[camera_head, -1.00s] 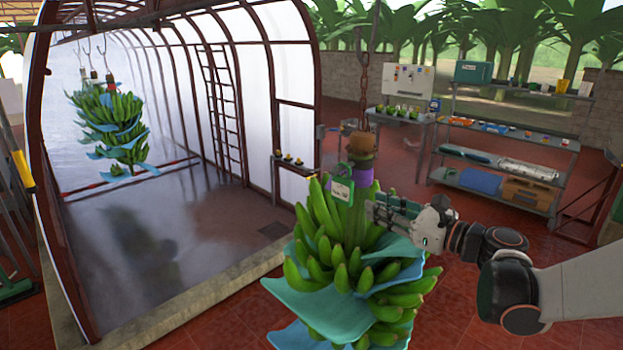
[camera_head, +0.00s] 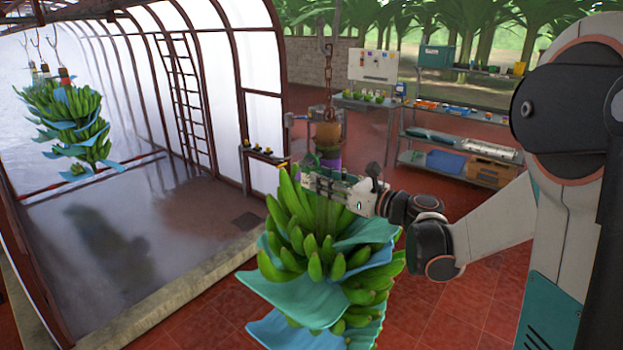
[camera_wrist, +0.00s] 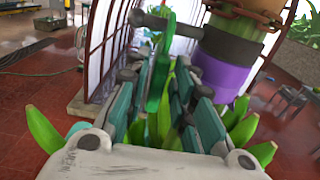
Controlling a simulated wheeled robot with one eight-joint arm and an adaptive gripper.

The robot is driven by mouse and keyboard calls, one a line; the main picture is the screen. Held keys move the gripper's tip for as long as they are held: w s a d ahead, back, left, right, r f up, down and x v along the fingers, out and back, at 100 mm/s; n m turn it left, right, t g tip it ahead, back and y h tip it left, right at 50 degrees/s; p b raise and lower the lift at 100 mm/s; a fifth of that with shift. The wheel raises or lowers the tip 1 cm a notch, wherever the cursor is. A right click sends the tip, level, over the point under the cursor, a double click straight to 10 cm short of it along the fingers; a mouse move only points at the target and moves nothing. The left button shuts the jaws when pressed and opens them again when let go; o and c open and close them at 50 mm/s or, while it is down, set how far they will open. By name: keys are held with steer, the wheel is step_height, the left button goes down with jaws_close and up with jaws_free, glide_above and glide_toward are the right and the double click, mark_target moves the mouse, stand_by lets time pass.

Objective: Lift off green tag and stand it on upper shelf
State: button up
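A green tag (camera_wrist: 160,75) shows nearly edge-on in the wrist view, beside the purple-banded banana stem (camera_wrist: 222,76). My gripper (camera_wrist: 163,100) has its teal-padded fingers apart, one on each side of the tag; I see no clear contact. In the head view my gripper (camera_head: 322,189) is at the top of the hanging banana bunch (camera_head: 318,245), in front of the stem, and mostly hides the tag. The upper shelf (camera_head: 475,71) is the top level of a metal rack at the back right.
The stem hangs from a chain (camera_head: 327,70) close to my gripper. Blue sheets (camera_head: 300,297) stick out between the bananas. A small side table (camera_head: 368,106) stands left of the rack. Red tiled floor (camera_head: 480,240) lies open between the bunch and the rack.

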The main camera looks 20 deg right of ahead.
mark_target(302, 171)
steer(key=x, duration=0.4)
steer(key=shift+w+a+p, duration=0.1)
steer(key=shift+w+p, duration=0.1)
steer(key=shift+p, duration=0.2)
steer(key=shift+s, duration=0.1)
jaws_close()
steer(key=shift+r, duration=0.2)
